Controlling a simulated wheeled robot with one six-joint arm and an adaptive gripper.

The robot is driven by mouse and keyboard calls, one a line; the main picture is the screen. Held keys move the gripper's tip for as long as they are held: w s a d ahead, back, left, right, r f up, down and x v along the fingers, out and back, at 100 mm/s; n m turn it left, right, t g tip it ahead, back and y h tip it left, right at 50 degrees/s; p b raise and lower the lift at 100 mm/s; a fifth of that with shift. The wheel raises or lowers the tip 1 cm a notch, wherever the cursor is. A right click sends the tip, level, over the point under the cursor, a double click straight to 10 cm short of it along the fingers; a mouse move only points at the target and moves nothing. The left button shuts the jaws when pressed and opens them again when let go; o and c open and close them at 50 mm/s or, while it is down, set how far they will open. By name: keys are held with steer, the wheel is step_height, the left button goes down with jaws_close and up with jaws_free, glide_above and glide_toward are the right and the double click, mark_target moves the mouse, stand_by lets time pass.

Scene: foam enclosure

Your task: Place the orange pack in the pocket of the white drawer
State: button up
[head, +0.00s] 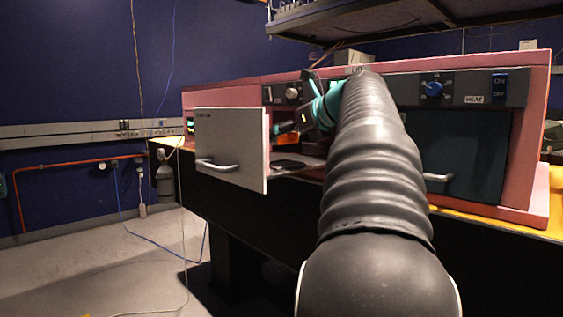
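The white drawer (231,130) is pulled out of the pink cabinet, with its front panel and handle facing left. Behind the panel, a strip of its inside shows, with a dark recess. A small orange patch (288,138), likely the orange pack, shows above the drawer, just under the dark fingers of my gripper (287,129). Whether the fingers are closed on it is unclear, as they are small and dark here. My black sleeved arm hides part of the gripper and the drawer's right side.
The pink cabinet (539,105) stands on a dark bench. A closed dark door with a handle (438,178) is right of my arm. Knobs and switches line the control panel (465,90) above. A shelf (400,22) overhangs it. The floor at left is open, with cables.

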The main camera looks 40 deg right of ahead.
mark_target(284, 165)
steer(key=shift+f+b, duration=0.7)
steer(key=shift+f, duration=1.65)
steer(key=shift+f, duration=0.15)
steer(key=o, duration=1.1)
steer(key=shift+o, duration=0.2)
steer(key=shift+r, duration=0.2)
steer(key=a+p+v, duration=0.1)
steer(key=v, duration=1.1)
steer(key=shift+d, duration=0.45)
